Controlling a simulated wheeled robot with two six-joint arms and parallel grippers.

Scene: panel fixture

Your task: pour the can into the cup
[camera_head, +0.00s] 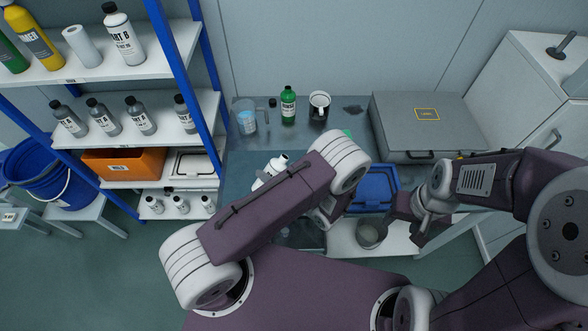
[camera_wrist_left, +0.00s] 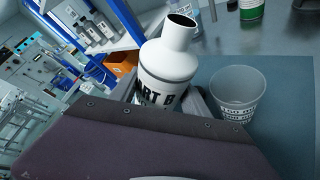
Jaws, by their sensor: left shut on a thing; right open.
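A white can with a bare open neck and "PART B" lettering (camera_wrist_left: 170,65) stands out in the left wrist view, its mouth toward the top. In the head view the white can (camera_head: 272,170) shows partly past my left arm. My left gripper (camera_wrist_left: 192,98) is shut on the can; its fingers are mostly hidden. A clear cup with printed markings (camera_wrist_left: 237,92) stands just right of the can in the left wrist view, apart from its mouth. I see no contents in it. In the head view my left arm seems to hide it. My right gripper (camera_head: 426,228) is open and empty at the right.
A beaker (camera_head: 247,121), green bottle (camera_head: 288,106) and dark-filled mug (camera_head: 319,107) line the table's back edge. A grey case (camera_head: 425,125) fills the back right. A blue bin (camera_head: 374,188) and metal pot (camera_head: 370,233) sit near my right gripper. Shelves (camera_head: 150,75) stand left.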

